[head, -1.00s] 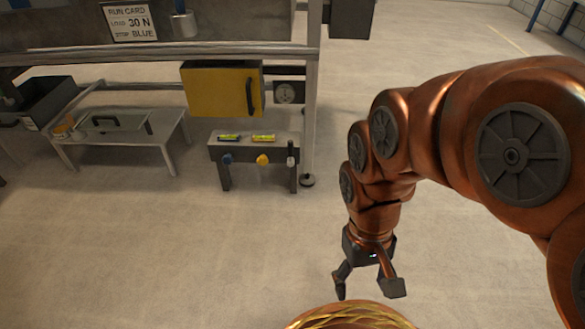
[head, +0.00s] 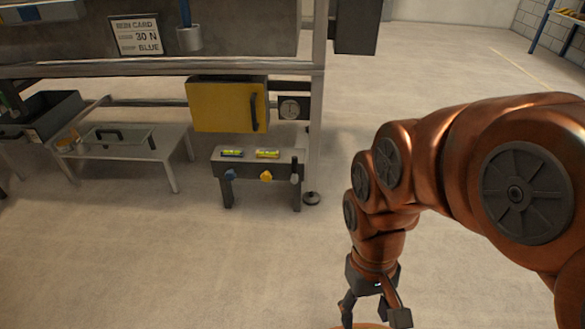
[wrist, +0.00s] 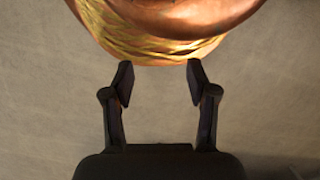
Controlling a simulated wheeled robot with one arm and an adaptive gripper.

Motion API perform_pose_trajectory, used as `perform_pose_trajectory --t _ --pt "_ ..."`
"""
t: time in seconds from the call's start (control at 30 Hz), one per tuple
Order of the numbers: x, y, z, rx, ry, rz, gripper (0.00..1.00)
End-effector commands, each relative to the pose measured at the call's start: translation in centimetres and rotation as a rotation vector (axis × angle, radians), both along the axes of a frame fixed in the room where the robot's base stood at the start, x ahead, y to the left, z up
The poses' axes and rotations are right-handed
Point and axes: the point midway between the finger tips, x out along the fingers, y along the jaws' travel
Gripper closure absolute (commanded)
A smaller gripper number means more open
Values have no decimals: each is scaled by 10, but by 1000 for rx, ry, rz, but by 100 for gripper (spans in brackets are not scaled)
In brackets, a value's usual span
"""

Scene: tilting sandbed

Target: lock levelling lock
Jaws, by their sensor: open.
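The levelling stand (head: 258,163) is a small grey bench with two green-yellow bubble levels (head: 232,153) on its top. On its front are a blue knob (head: 230,174), a yellow knob (head: 266,176) and, at the right end, a dark upright lever (head: 294,171), which may be the levelling lock. My gripper (head: 377,316) hangs low to the right of the stand, well apart from it, pointing down. In the wrist view my gripper (wrist: 160,84) is open, with nothing between its fingers. The wrist view does not show the stand.
A yellow cabinet (head: 226,104) with a dark handle and a round dial (head: 292,108) hang above the stand. A low grey table (head: 130,160) and a dark bin (head: 42,112) are at left. A run card (head: 137,36) is above. Floor in front is clear.

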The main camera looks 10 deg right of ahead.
Motion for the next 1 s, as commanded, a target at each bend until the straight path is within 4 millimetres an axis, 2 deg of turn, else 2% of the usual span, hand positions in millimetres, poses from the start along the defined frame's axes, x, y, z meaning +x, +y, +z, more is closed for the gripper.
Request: perform_pose_trajectory --t 0.03,0.17,0.5,0.6,0.7,1.0 --pt "-1 0 5 0 1 0 51" --pt "-3 0 23 0 10 2 64" --pt "-18 -1 102 4 52 15 100" --pt "-22 0 121 7 61 13 100" --pt "-25 1 131 9 68 11 100" --pt "-27 1 130 9 72 11 100"
